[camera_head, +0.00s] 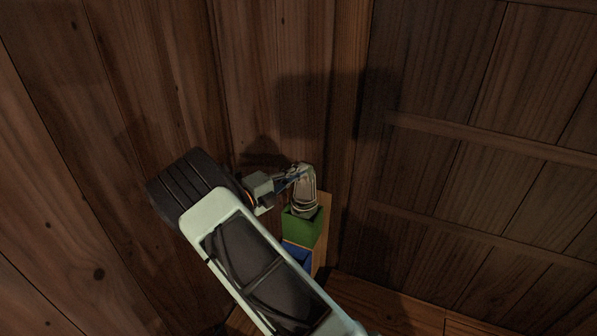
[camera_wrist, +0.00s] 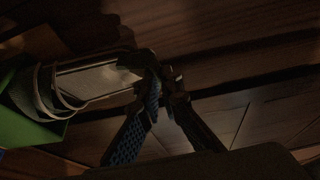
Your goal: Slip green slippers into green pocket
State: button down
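The pair of slippers (camera_head: 304,196) looks grey-beige with pale straps in this dim light. It stands upright with its lower part inside the green pocket (camera_head: 302,229) and its upper part above the rim. In the wrist view the slippers (camera_wrist: 95,80) reach from the green pocket (camera_wrist: 22,128) at the left to my fingertips. My gripper (camera_head: 302,172) is at their top end, coming from the left. In the wrist view my gripper (camera_wrist: 162,80) has its fingertips drawn close together at the slippers' end and appears shut on it. The exact contact is dark.
A blue pocket (camera_head: 298,253) sits just below the green one, partly behind my arm. A wooden board (camera_head: 324,225) backs the pockets. Dark plank walls (camera_head: 280,60) stand close behind and to the left; a panelled wall (camera_head: 470,150) is at the right.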

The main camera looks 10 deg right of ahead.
jog(key=c, duration=2.1)
grip_release()
jog(key=v, duration=1.2)
